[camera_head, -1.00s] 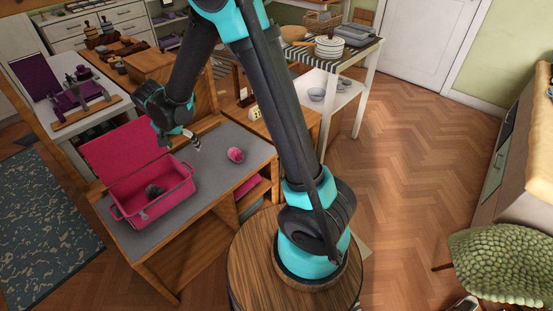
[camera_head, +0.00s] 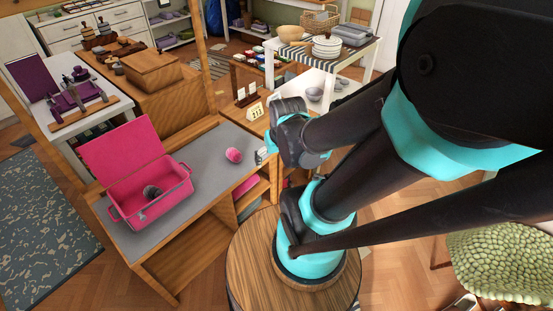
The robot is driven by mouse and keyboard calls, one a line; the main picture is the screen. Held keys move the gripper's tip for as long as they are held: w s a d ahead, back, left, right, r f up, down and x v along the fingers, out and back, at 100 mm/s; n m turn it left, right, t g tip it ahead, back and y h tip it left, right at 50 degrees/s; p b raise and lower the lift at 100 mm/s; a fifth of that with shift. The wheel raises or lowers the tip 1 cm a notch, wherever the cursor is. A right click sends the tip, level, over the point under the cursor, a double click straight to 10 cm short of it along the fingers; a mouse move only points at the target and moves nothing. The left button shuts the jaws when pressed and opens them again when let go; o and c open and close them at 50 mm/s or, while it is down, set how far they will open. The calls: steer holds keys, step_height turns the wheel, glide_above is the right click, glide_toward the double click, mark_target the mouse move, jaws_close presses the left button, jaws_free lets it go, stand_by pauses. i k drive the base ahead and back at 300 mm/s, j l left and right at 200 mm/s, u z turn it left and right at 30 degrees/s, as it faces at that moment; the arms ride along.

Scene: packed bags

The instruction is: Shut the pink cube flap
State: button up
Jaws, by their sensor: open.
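The pink box (camera_head: 165,207) stands on the grey top of the wooden bench in the head view. Its pink flap (camera_head: 122,150) is open and leans up and back at the far side. A dark round item (camera_head: 152,192) lies inside the box. My gripper (camera_head: 262,155) is small in this view, at the bench's right end, to the right of the box and apart from it. It is open, and I see nothing in it.
A round pink item (camera_head: 234,155) lies on the grey bench top (camera_head: 205,175), between the box and my gripper. A wooden box (camera_head: 151,70) sits behind the flap. The bench top right of the pink box is mostly clear.

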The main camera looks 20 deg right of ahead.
mark_target(115, 154)
steer(key=i+j+u, duration=0.15)
steer(key=u, duration=0.2)
steer(key=i+u, duration=0.35)
steer(key=i+j+u, duration=0.1)
steer(key=u, duration=0.25)
